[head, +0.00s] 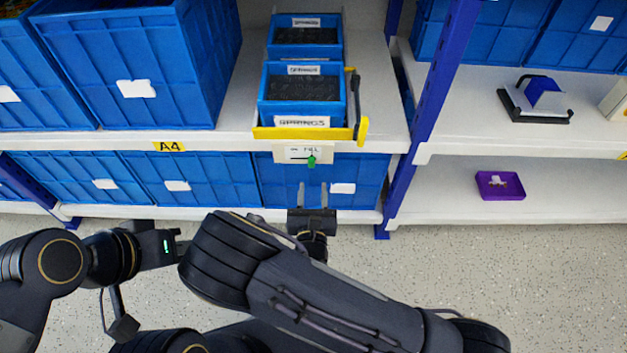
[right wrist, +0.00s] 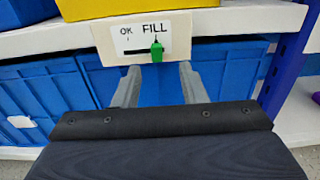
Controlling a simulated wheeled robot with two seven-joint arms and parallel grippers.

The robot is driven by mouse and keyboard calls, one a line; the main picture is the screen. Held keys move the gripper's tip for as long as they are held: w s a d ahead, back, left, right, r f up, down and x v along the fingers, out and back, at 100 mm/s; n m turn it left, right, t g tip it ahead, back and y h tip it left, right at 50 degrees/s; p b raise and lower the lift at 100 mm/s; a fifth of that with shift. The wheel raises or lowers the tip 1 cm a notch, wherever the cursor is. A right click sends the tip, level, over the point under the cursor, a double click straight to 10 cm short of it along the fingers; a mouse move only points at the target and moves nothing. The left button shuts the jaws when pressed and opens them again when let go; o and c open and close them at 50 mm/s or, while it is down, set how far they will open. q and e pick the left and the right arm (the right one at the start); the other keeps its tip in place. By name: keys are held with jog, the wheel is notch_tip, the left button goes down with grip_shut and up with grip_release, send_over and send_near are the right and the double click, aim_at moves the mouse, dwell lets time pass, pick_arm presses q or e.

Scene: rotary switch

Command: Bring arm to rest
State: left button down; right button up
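The rotary switch is a white label plate (head: 293,154) on the shelf's front edge, with a green knob (head: 311,160). In the right wrist view the plate (right wrist: 127,36) reads "OK" and "FILL", and the green knob (right wrist: 156,51) sits under "FILL". My right gripper (head: 312,186) is just in front of and below the switch, fingers apart and nothing between them. Its two fingers (right wrist: 160,75) also show in the right wrist view, on either side below the knob, apart from it. My left gripper (head: 178,245) is at the lower left, its fingertips partly hidden by my right arm.
Above the switch, blue bins labelled "SPRINGS" (head: 302,121) stand in a yellow-fronted holder (head: 275,133). Large blue bins (head: 202,180) fill the shelf below. A blue upright post (head: 432,100) stands to the right. A purple tray (head: 500,186) lies on the lower right shelf. The speckled floor in front is clear.

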jog(key=s+d+r+m+g+h, duration=0.3)
jog(key=d+m+g+h, duration=0.25)
jog(key=d+m, duration=0.4)
jog(key=s+d+r+m+g+h, duration=0.2)
jog(key=d+r+m+g+h, duration=0.3)
jog(key=d+m, duration=0.5)
jog(key=s+d+m+g+y, duration=0.4)
jog(key=s+d+m+g, duration=0.25)
jog(key=s, duration=0.25)
jog(key=s+a+r+m+t+y, duration=0.2)
jog(key=s+a+r+m+y, duration=0.3)
jog(key=s+m+y, duration=0.4)
notch_tip(320, 180, up, 36)
jog(key=w+m+t+y+p, duration=0.1)
jog(key=m+t+y+p, duration=0.1)
jog(key=p, duration=2.8)
jog(key=shift+a+t+p, duration=0.3)
jog(key=shift+p, duration=0.1)
